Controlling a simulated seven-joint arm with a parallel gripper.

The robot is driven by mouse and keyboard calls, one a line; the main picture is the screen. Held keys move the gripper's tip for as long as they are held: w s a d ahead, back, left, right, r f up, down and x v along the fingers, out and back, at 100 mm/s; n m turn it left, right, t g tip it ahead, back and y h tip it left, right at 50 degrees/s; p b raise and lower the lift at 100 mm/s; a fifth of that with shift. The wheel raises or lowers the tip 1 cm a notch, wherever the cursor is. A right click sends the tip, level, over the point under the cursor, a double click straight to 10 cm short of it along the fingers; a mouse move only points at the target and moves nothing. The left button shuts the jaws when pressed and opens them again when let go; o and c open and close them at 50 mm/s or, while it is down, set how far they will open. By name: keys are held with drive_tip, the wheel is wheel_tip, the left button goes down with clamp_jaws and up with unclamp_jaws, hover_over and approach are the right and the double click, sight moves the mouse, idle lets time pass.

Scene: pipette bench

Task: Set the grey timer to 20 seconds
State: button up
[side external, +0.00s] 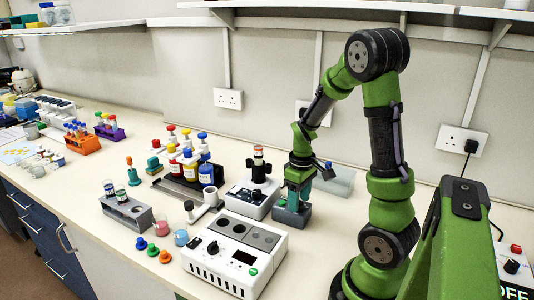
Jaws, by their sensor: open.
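No item is clearly readable as the grey timer. A small dark blue-grey block (291,215) stands on the bench directly below my gripper and may be it; its face and any reading are too small to make out. My gripper (297,196) points down just above this block, with its fingers open. A teal part shows at the fingers; I cannot tell whether they touch it or the block. A white device (236,256) in front has a black knob (213,248), a dark display (244,257) and a green button.
A white mixer-like unit (247,199) holding a dark upright vial stands left of my gripper. A pale translucent tray (339,181) is behind to the right. A rack of colored-cap bottles (188,170), a grey vial block (127,212) and loose caps lie left. Bench is clear right of the white device.

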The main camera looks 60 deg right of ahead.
drive_tip(key=shift+f, duration=0.5)
clamp_jaws()
drive_tip(key=shift+m, duration=0.4)
drive_tip(key=m, duration=0.4)
drive_tip(key=shift+r+m, duration=0.1)
drive_tip(key=shift+m, duration=0.3)
drive_tip(key=m, duration=0.6)
